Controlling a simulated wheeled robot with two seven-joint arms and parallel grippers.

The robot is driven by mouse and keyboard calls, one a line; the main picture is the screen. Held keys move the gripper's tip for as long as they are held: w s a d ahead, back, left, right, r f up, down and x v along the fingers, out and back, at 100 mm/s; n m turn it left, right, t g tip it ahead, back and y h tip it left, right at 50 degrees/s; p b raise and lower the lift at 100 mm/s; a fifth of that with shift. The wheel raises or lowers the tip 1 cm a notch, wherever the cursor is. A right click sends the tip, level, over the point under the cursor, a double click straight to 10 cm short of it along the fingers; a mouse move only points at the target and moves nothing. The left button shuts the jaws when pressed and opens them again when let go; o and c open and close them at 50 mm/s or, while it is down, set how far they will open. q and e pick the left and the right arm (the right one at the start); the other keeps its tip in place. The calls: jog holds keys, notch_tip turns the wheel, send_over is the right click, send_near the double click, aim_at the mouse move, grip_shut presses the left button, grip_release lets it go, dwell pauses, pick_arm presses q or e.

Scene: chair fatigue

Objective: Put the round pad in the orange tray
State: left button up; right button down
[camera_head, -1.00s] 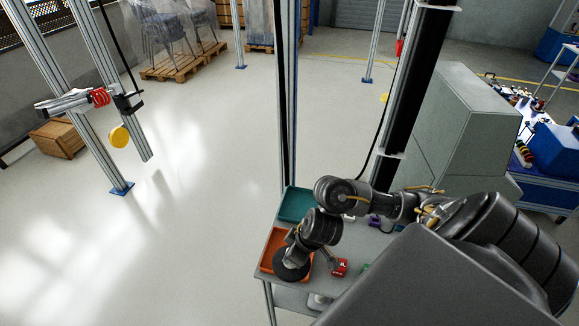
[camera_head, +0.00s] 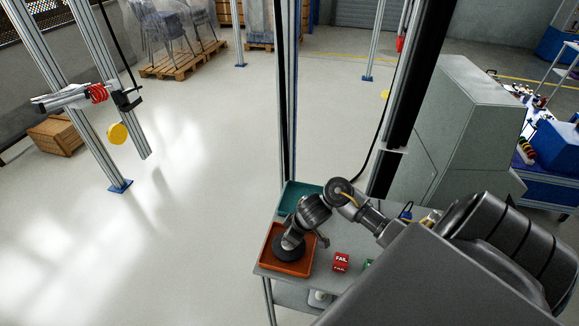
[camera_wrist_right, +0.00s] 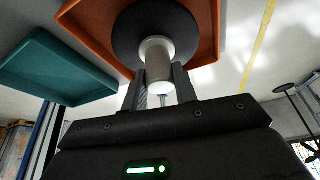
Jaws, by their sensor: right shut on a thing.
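The round pad (camera_head: 288,252) is a black disc with a pale cylindrical stem, which shows in the right wrist view (camera_wrist_right: 157,55). My right gripper (camera_wrist_right: 160,88) is shut on the stem, with the disc on the far side of the fingers. In the head view the right gripper (camera_head: 292,239) is over the orange tray (camera_head: 300,268), and the disc lies within the tray's outline. I cannot tell whether the disc touches the tray floor. The orange tray also shows behind the disc in the right wrist view (camera_wrist_right: 93,28). My left gripper is not in view.
A teal tray (camera_head: 298,196) sits behind the orange one on the grey table (camera_head: 350,235). A red FAIL block (camera_head: 341,262) stands just right of the orange tray, with a green item (camera_head: 368,264) beyond it. Upright metal posts (camera_head: 288,100) rise behind the table.

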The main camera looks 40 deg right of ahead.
jog(key=shift+f, duration=0.6)
jog(key=shift+f, duration=0.15)
jog(key=c, duration=1.1)
grip_release()
jog(key=shift+s+d+r, duration=0.1)
jog(key=shift+r, duration=0.45)
jog(key=p+v, duration=0.3)
jog(key=v, duration=0.8)
